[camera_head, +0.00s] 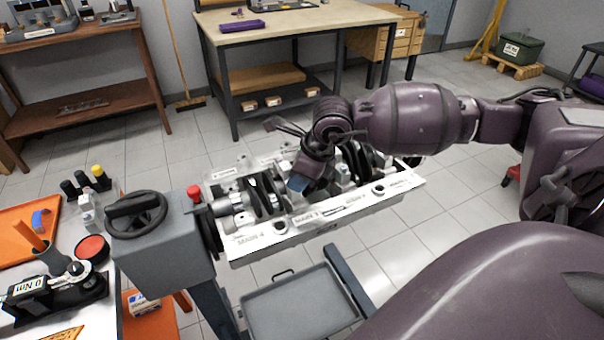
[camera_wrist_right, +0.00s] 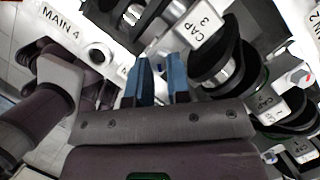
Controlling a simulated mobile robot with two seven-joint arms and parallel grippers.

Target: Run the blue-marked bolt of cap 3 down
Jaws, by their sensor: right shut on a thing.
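The engine block (camera_head: 300,222) lies on its stand with the crankshaft showing and labels along its near rim. My right gripper (camera_head: 298,184) points down into the block near the MAIN 3 label. In the right wrist view its two blue fingertips (camera_wrist_right: 162,78) are close together beside cap 3 (camera_wrist_right: 200,29), with a narrow gap between them. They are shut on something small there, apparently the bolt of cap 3. My left gripper is in neither view.
A grey post with a black handwheel (camera_head: 136,213) and red knob (camera_head: 194,193) stands at the block's left end. A grey tray (camera_head: 300,305) is below in front. A tool table (camera_head: 95,262) is at left. A neighbouring cap (camera_wrist_right: 268,105) lies close right of the fingers.

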